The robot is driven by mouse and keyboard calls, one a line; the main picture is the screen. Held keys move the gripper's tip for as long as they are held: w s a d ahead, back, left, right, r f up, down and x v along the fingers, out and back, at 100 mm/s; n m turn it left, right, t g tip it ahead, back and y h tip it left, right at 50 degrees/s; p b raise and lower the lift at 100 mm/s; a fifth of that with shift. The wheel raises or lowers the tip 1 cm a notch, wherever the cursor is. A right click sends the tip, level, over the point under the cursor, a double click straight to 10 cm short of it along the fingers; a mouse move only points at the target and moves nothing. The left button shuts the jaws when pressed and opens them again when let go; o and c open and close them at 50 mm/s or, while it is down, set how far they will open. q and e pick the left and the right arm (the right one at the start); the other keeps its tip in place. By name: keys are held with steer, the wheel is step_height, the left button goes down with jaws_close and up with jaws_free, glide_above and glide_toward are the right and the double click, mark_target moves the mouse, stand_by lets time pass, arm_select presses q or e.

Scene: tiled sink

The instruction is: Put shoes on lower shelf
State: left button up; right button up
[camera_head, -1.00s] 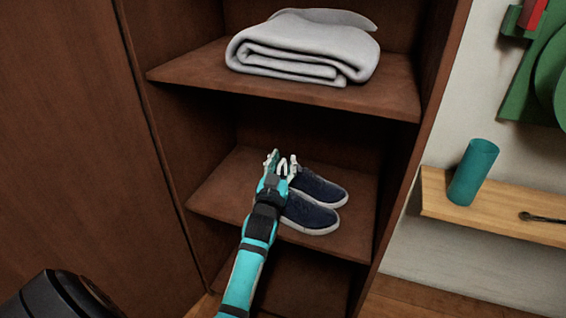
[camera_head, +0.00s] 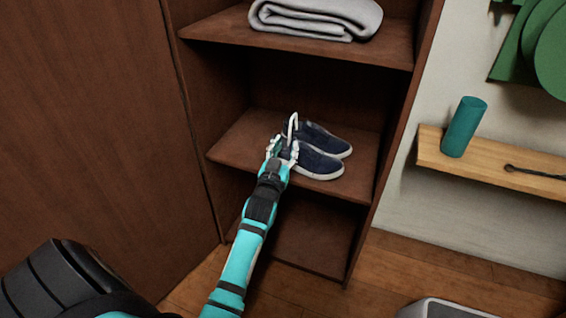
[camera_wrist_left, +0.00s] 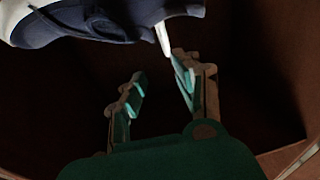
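A pair of dark blue shoes with white soles sits side by side on the middle shelf (camera_head: 237,148) of the brown cabinet: the rear shoe (camera_head: 325,138) and the front shoe (camera_head: 322,165). Their toes point right. My left gripper (camera_head: 284,145) is at their heel end, overlapping the front shoe's heel in the head view. In the left wrist view its two fingers (camera_wrist_left: 160,85) are apart with a dark gap between them. Part of a shoe (camera_wrist_left: 85,22) shows above them. Whether a finger touches it I cannot tell. The lower shelf (camera_head: 310,240) looks bare where visible. My right gripper is not in view.
A folded grey towel (camera_head: 315,15) lies on the upper shelf (camera_head: 385,52). A cabinet side wall stands close on each side. A teal cup (camera_head: 463,127) stands on a wooden wall shelf (camera_head: 432,150) at right. A pale object (camera_head: 450,308) is on the floor.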

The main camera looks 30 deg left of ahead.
arm_select(q)
steer(key=s+d+f+m+g+h, duration=0.2)
steer(key=s+d, duration=0.4)
steer(key=s, duration=0.3)
steer(key=s+d+f+m+g+h, duration=0.2)
steer(key=s+d+f+g, duration=0.3)
steer(key=s, duration=0.5)
steer(key=s+d+f+m+g+h, duration=0.2)
steer(key=s+d+f+g+h, duration=0.1)
steer(key=s+d, duration=0.4)
step_height(320, 180, down, 2)
steer(key=s+g, duration=0.1)
steer(key=s, duration=0.1)
steer(key=shift+s+d, duration=0.2)
steer(key=shift+s, duration=0.2)
steer(key=shift+c, duration=0.3)
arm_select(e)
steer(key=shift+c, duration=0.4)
